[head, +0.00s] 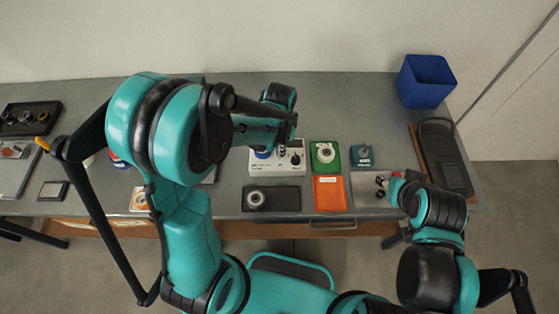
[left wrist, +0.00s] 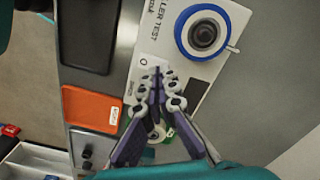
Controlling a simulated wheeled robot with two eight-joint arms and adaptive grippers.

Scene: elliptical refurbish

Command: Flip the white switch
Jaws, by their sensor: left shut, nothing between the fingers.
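The white test panel (head: 289,168) lies on the bench in the head view, partly covered by my left arm. In the left wrist view the panel (left wrist: 150,45) shows printed lettering and a blue-ringed dark roller (left wrist: 204,33). My left gripper (left wrist: 157,78) is shut and empty, its tips over the panel's end near a small "O" mark. The white switch seems to be at or under these tips; I cannot make out its position or whether the fingers touch it. My right gripper (head: 393,188) is at the bench's right part; its fingers are too small to read.
A blue bin (head: 425,80) stands at the back right. Bare bench lies behind the green tray.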

